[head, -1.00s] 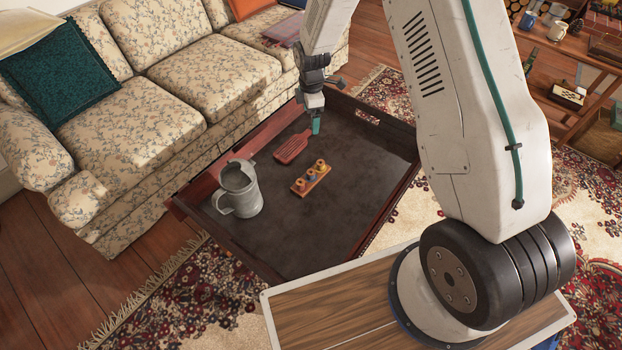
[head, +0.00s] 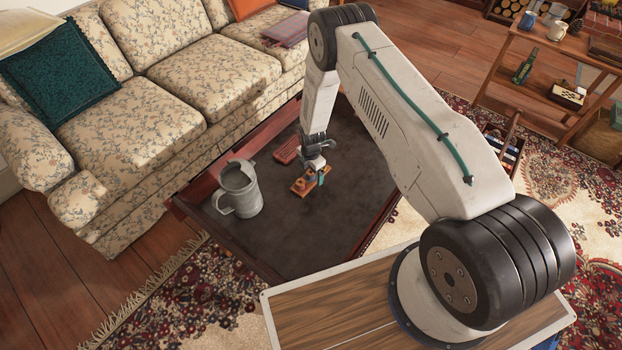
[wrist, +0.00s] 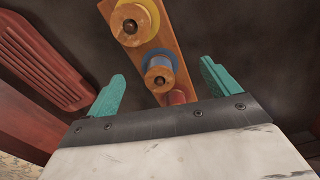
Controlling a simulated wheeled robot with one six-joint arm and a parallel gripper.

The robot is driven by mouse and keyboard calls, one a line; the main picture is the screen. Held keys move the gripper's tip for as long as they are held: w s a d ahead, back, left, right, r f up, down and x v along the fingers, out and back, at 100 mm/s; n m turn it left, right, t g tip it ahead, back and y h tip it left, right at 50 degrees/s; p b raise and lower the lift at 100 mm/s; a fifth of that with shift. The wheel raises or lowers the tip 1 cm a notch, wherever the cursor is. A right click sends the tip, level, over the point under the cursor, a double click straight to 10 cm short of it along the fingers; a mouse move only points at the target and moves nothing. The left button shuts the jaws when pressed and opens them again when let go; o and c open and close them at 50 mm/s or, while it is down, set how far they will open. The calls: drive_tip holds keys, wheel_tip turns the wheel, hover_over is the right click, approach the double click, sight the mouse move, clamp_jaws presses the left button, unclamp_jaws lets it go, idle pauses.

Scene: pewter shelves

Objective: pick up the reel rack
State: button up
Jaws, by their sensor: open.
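The reel rack (head: 302,187) is a small orange-brown wooden strip holding a few round reels. It lies on the dark tray-like table top, partly hidden by my gripper in the head view. In the wrist view the reel rack (wrist: 166,62) shows a yellow reel and a blue reel, and it runs from the top edge down between the fingers. My gripper (head: 321,174) is over the rack's right end. Its teal fingers (wrist: 165,88) are open, one on each side of the rack, with space on both sides. Nothing is held.
A grey metal jug (head: 240,190) stands to the left. The table has a raised wooden rim (head: 196,190). Its front right surface is clear.

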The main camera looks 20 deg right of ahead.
wheel_tip(320, 180, down, 2)
drive_tip(key=shift+f, duration=0.2)
clamp_jaws()
drive_tip(key=shift+r, duration=0.15)
